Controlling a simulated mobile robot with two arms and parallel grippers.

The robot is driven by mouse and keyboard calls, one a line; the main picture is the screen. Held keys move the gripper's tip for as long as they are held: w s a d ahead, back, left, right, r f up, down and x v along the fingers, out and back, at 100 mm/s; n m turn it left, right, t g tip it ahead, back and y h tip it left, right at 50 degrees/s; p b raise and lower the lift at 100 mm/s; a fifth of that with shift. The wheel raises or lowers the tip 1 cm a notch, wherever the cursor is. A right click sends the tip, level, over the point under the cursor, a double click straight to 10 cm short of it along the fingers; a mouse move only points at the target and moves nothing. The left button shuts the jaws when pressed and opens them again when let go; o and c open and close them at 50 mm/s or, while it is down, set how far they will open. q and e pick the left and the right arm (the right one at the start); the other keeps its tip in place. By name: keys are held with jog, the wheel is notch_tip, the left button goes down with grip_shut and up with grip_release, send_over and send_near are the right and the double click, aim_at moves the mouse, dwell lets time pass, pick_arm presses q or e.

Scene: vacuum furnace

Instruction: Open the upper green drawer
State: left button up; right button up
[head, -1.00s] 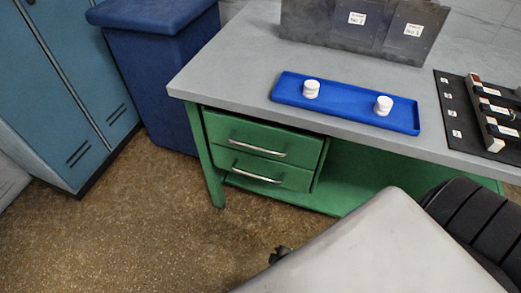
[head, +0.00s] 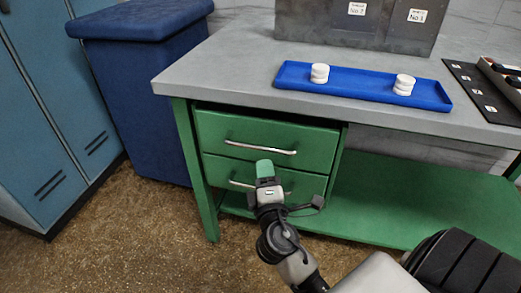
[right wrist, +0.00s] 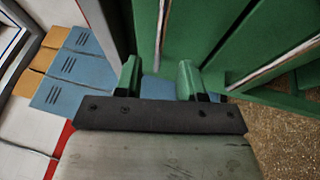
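The upper green drawer (head: 315,145) is closed in the left of the workbench, with a silver bar handle (head: 260,147). The lower green drawer (head: 305,184) is closed beneath it, its handle partly hidden by my right gripper. My right gripper (head: 265,170) has green fingertips and appears just below the upper handle in the head view. In the right wrist view its two fingers (right wrist: 159,79) are apart with nothing between them. The upper handle (right wrist: 163,35) lies ahead, lined up with the gap, and not visibly touched. My left gripper is not in view.
A green bench leg (head: 197,170) stands left of the drawers. A blue bin (head: 140,95) stands further left. The floor in front is clear.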

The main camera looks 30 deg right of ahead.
aim_at(260, 146)
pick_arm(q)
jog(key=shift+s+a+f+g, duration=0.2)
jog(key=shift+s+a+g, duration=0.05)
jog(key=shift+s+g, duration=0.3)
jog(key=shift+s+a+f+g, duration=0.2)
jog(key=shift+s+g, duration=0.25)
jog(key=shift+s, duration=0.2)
pick_arm(e)
jog(key=x, duration=0.8)
jog(key=shift+w, duration=0.1)
grip_shut()
